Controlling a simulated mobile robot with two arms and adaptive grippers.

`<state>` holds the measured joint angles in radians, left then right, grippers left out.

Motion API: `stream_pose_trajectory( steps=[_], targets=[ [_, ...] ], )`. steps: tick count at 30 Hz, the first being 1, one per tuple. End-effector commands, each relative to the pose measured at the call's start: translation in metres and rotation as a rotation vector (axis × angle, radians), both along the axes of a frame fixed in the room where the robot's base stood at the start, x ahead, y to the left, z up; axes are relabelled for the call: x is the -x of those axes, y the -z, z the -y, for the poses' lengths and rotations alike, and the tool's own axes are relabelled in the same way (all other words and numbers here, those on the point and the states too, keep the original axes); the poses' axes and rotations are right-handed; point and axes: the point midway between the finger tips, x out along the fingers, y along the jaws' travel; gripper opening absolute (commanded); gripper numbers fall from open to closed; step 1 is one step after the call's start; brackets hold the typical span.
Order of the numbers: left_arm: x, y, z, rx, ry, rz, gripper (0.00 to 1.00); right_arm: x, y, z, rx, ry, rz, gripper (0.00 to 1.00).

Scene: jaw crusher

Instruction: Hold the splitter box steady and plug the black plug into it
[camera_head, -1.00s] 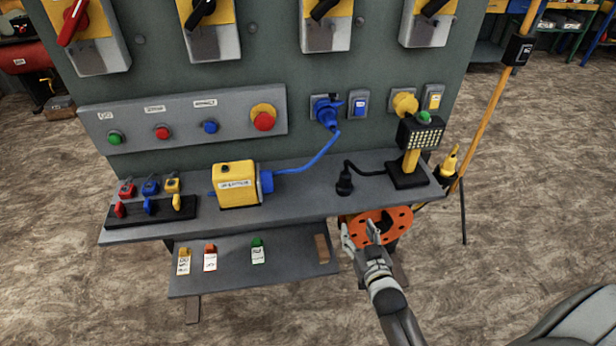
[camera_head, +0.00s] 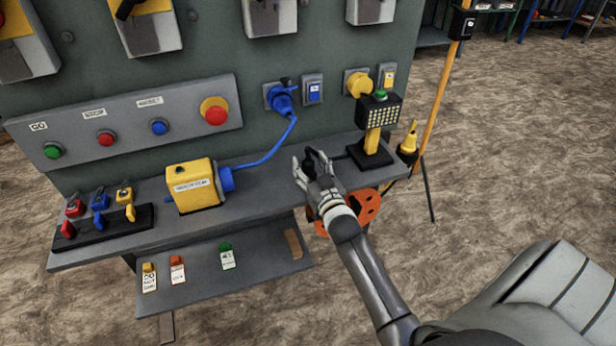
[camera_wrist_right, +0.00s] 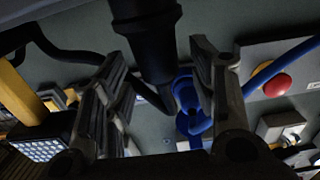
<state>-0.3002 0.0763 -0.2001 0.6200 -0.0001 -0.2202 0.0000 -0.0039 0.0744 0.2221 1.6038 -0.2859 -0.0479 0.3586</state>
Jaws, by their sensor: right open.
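The splitter box (camera_head: 194,184) is yellow with a white label and stands on the grey shelf, a blue connector on its right side. The black plug (camera_head: 318,160) is at the shelf's right part, mostly hidden by my right gripper (camera_head: 309,168). In the right wrist view the black plug (camera_wrist_right: 145,38) reaches in from the top, between the open fingers of my right gripper (camera_wrist_right: 158,75). I cannot tell whether the fingers touch it. My left gripper is not in view.
A blue cable (camera_head: 268,154) runs from the box to a blue plug (camera_head: 280,98) on the panel. A lamp (camera_head: 376,125) stands right of my gripper. Small padlocks (camera_head: 100,205) sit on a black base at left. An orange reel (camera_head: 366,207) is under the shelf.

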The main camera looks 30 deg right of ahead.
Motion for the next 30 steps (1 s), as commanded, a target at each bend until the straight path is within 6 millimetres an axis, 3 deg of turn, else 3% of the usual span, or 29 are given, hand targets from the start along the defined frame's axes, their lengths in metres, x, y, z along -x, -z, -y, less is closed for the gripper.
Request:
stream_pose_trajectory(
  steps=[4, 12, 24, 30],
  targets=[
    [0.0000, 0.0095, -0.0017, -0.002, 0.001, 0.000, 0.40, -0.0144, 0.0013, 0.0036, 0.001, 0.000, 0.001, 0.53],
    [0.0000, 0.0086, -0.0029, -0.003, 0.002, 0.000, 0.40, -0.0161, -0.0001, 0.0038, 0.000, 0.000, -0.001, 0.51],
    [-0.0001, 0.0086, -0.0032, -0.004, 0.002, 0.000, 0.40, -0.0159, 0.0000, 0.0036, 0.000, 0.000, -0.001, 0.01],
    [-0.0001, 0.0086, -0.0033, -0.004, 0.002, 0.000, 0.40, -0.0160, -0.0008, 0.0036, 0.000, 0.000, 0.001, 0.01]
  ],
)
